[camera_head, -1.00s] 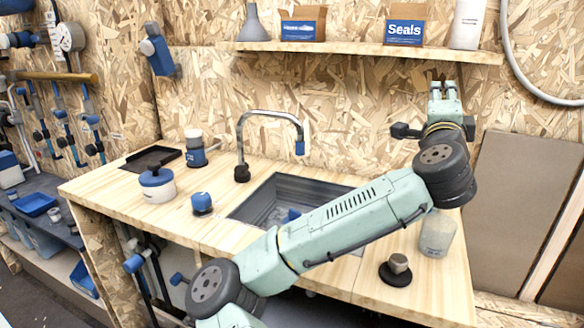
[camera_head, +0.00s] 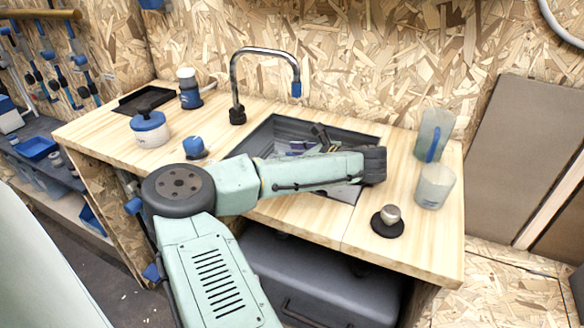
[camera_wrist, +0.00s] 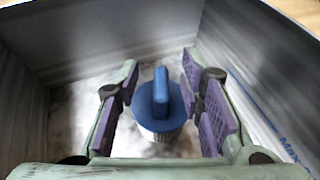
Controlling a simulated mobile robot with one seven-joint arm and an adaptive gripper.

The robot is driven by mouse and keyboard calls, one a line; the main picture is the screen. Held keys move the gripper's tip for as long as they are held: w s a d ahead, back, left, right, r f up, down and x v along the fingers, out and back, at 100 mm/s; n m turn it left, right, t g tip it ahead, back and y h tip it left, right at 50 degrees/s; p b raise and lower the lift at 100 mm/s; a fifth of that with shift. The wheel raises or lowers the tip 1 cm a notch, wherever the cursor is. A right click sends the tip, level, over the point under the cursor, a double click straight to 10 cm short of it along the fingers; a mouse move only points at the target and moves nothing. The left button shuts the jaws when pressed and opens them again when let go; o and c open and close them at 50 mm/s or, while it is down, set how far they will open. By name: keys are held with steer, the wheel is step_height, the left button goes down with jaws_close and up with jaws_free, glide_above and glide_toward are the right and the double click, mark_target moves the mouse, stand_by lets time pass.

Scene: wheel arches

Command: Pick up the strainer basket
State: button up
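The strainer basket (camera_wrist: 153,118) has a round blue top with an upright blue handle and a pale ribbed body below. In the wrist view it stands on the floor of the sink, just beyond and between my fingers. My gripper (camera_wrist: 161,72) is open, with purple pads on either side of the handle; a gap shows at both sides. In the head view my gripper (camera_head: 300,147) reaches down into the dark sink (camera_head: 262,132), and I cannot make out the basket there.
Sink walls stand close around my gripper. A tap (camera_head: 236,85) rises behind the sink. A small knob on a black disc (camera_head: 388,222) and two translucent containers (camera_head: 435,186) are at right. A white-and-blue pot (camera_head: 150,130) and blue item (camera_head: 194,147) are at left.

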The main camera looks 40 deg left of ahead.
steer(key=shift+x, duration=1.25)
steer(key=shift+c, duration=0.6)
jaws_close()
